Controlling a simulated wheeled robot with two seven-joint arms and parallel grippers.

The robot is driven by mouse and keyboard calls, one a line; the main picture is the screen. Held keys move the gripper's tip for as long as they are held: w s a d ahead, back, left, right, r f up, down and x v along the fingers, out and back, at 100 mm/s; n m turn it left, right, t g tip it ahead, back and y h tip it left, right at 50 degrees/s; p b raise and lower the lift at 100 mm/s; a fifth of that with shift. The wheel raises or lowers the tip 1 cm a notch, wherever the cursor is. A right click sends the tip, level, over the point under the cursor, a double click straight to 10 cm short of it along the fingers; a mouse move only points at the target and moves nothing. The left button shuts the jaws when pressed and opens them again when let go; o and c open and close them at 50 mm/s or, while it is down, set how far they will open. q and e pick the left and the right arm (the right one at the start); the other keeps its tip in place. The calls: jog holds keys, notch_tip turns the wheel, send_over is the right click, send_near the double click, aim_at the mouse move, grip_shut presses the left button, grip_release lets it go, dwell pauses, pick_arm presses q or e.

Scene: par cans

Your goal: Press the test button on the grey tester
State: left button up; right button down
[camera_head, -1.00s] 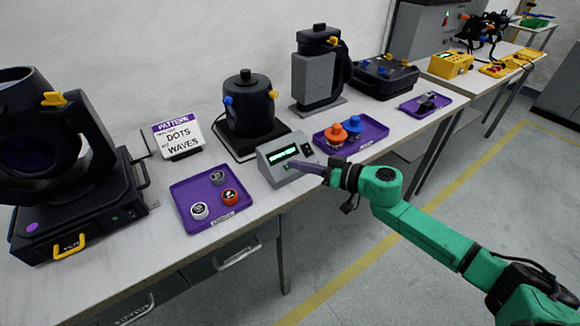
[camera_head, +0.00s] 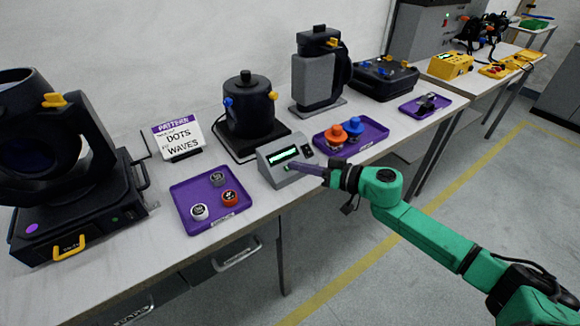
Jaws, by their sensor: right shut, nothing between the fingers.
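The grey tester (camera_head: 284,176) stands near the front edge of the bench, with a lit green display (camera_head: 283,155) on its sloped face and a dark round part at its upper right. A small green spot shows low on its face, close to the fingertips. My right gripper (camera_head: 293,166) is shut and empty. Its purple fingers point left at the lower front of the tester, and the tips overlap its face. I cannot tell whether they touch the button, which the fingertips partly hide. My left gripper is out of view.
A purple tray (camera_head: 182,191) with three round pieces lies left of the tester. Another purple tray (camera_head: 376,135) with orange and blue knobbed pieces lies right. A black can-shaped device (camera_head: 250,108) stands behind. A pattern sign (camera_head: 178,137) stands behind the left tray. The floor in front is clear.

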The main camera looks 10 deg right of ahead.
jog(key=shift+w, duration=0.1)
dwell(0.7)
jog(key=shift+w+a+f+p, duration=0.1)
jog(key=shift+f+p, duration=0.05)
jog(key=shift+p, duration=0.15)
jog(key=shift+f, duration=0.2)
jog(key=shift+w+f, duration=0.25)
jog(key=shift+f, duration=0.05)
dwell(0.5)
jog(key=shift+s+r+p, duration=0.45)
jog(key=shift+r+p, duration=0.2)
jog(key=shift+p, duration=0.45)
